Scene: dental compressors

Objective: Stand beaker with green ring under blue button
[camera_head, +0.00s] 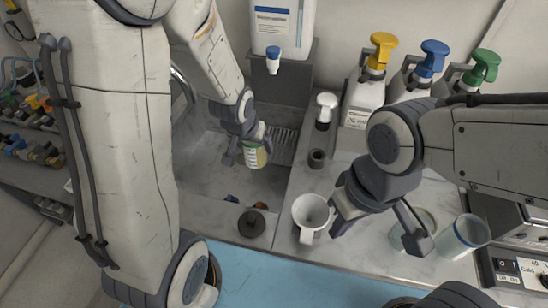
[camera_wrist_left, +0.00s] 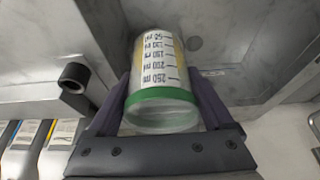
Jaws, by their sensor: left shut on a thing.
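The clear beaker with the green ring (camera_head: 256,154) is in my left gripper (camera_head: 246,147), above the sink basin in the head view. In the left wrist view the beaker (camera_wrist_left: 160,75) lies between both fingers of the left gripper (camera_wrist_left: 165,110), with its green ring near the gripper and a printed scale on its wall. The blue button (camera_head: 274,52) is on the white tap of a wall-mounted container, above and behind the beaker, apart from it. My right gripper (camera_head: 383,232) is open over the counter, its fingers spread, apparently holding nothing.
The sink basin (camera_head: 220,180) has a ribbed drain area (camera_head: 284,145) at its back right. A white mug (camera_head: 310,214), a dark stopper (camera_head: 251,224) and a blue-banded beaker (camera_head: 464,237) stand along the front. Yellow (camera_head: 381,48), blue (camera_head: 433,56) and green (camera_head: 484,66) pump bottles stand behind.

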